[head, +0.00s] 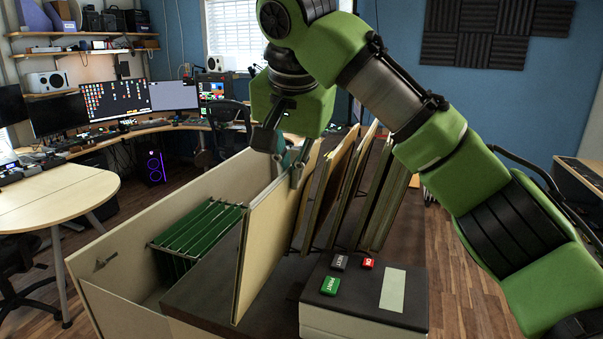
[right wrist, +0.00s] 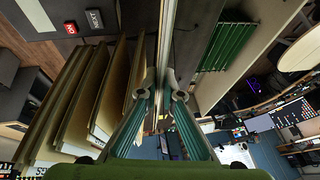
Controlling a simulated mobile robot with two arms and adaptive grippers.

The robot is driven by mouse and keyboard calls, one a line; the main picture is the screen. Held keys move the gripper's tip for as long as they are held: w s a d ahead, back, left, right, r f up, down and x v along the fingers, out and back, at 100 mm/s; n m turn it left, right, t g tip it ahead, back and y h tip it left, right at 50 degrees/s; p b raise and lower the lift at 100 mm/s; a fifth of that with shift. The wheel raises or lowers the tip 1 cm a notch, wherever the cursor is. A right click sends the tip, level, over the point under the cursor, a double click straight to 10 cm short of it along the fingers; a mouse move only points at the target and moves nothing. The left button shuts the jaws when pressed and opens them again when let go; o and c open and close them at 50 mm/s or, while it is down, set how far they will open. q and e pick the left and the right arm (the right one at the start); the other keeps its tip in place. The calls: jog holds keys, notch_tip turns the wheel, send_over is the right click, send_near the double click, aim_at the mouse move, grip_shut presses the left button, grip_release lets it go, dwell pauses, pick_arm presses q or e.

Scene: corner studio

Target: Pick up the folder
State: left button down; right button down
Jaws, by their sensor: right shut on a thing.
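A tall beige folder (head: 262,250) stands upright on the dark surface, at the left end of a row. My right gripper (head: 285,165) is at its top edge, with the fingers shut on that edge. In the right wrist view the folder (right wrist: 167,40) shows edge-on as a thin plate running up between the two fingertips (right wrist: 166,92). Several more folders (head: 338,185) lean in a row just right of it; they also show at the left of the right wrist view (right wrist: 88,90). My left gripper is not in view.
A pale box (head: 120,260) with a green slatted rack (head: 200,228) stands left of the held folder. A device with a green PRINT button (head: 330,286), a grey button and a red button sits in front at right. A round-ended wooden table (head: 60,195) stands at far left.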

aim_at(276, 184)
jog(key=s, duration=0.1)
jog(key=s+a+b, duration=0.1)
jog(key=s, duration=0.3)
jog(key=shift+s+a, duration=0.25)
jog(key=shift+a, duration=0.1)
